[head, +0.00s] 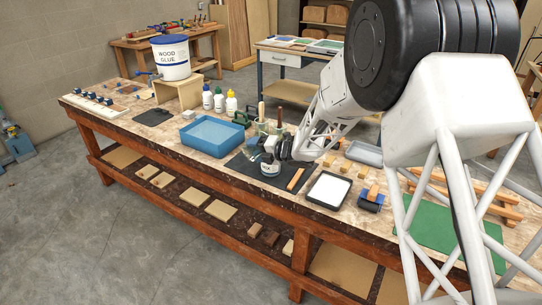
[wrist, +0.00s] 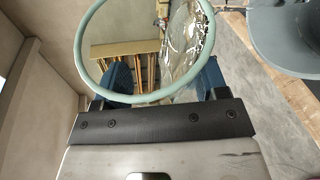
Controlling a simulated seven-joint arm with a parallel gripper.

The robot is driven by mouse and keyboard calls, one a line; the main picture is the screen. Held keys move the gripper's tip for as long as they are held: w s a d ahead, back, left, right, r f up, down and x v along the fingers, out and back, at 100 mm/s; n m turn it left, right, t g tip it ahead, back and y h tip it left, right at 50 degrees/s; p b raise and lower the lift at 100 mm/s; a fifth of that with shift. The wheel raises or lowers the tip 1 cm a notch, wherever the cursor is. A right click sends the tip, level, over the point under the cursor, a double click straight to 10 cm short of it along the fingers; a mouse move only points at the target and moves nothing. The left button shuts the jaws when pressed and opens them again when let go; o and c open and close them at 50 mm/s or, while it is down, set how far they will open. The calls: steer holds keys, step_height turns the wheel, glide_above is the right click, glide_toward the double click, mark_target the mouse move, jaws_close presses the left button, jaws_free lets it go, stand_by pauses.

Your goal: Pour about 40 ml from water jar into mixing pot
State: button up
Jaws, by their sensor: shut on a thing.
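My gripper (wrist: 164,82) is shut on the water jar (wrist: 88,70), a clear glass vessel with a pale green rim. Its blue fingertips press on both sides of the glass. The jar looks tipped, and bright ripples of water (wrist: 190,38) show toward its right side. The mixing pot (wrist: 275,58), grey and round, is at the upper right of the wrist view, apart from the jar. In the head view my gripper (head: 280,148) is just above a small labelled pot (head: 270,169) on the dark mat.
A blue tray (head: 212,136) stands left of the mat (head: 245,172). Brushes in a greenish holder (head: 262,127) stand behind. Glue bottles (head: 219,100) are at the back left.

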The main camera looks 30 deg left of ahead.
steer(key=shift+r, duration=0.1)
steer(key=shift+f+n+t+h, duration=0.3)
steer(key=shift+f+n, duration=0.2)
steer(key=shift+n, duration=0.2)
steer(key=shift+r+n+t, duration=0.2)
steer(key=shift+n+t, duration=0.2)
steer(key=shift+n, duration=0.2)
steer(key=shift+h, duration=0.3)
steer(key=shift+w+d+r+n, duration=0.1)
steer(key=shift+r+n, duration=0.05)
steer(key=shift+n, duration=0.35)
steer(key=shift+w+t, duration=0.1)
steer(key=shift+t, duration=0.2)
steer(key=shift+r+n+t+h, duration=0.3)
steer(key=shift+n+t, duration=0.1)
steer(key=shift+n, duration=0.3)
steer(key=shift+f, duration=0.1)
